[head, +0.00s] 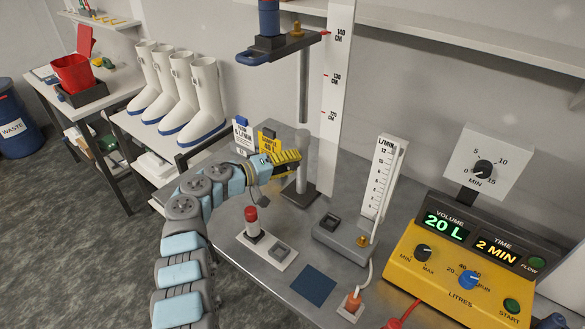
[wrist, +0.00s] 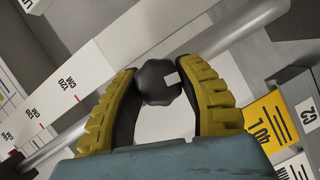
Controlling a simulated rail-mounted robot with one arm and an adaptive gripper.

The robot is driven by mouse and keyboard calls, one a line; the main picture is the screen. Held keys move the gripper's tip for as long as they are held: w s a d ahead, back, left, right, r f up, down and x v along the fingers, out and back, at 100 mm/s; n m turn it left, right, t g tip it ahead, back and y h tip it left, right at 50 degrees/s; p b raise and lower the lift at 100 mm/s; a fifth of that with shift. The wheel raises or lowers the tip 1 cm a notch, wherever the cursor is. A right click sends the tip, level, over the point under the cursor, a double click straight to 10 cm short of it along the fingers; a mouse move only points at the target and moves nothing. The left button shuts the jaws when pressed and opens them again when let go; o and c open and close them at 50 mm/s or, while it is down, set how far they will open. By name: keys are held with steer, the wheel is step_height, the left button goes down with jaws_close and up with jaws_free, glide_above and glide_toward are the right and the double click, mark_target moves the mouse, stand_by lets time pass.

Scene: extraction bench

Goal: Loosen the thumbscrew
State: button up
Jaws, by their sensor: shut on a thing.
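The thumbscrew (wrist: 153,88) shows in the wrist view as a dark faceted knob with a white mark on its face. It sits beside a pale round post (wrist: 235,30), which shows in the head view as the upright post (head: 303,92). My gripper (wrist: 159,76) has its yellow ribbed fingers on both sides of the knob, shut on it. In the head view my gripper (head: 294,160) reaches the post low down, and its fingers hide the thumbscrew. A platform (head: 282,45) with a blue part and a brass knob is higher on the post.
A white scale (head: 337,90) stands right behind the post. A yellow card (head: 268,142) and a white card (head: 242,136) stand close left of my gripper. A red-topped part (head: 251,215), a flow meter (head: 382,180) and a yellow pump unit (head: 450,275) occupy the bench.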

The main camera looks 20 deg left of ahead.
steer(key=shift+f+n+b, duration=0.1)
steer(key=shift+n+b, duration=0.3)
steer(key=shift+n, duration=0.3)
steer(key=shift+h, duration=0.3)
steer(key=o, duration=1.2)
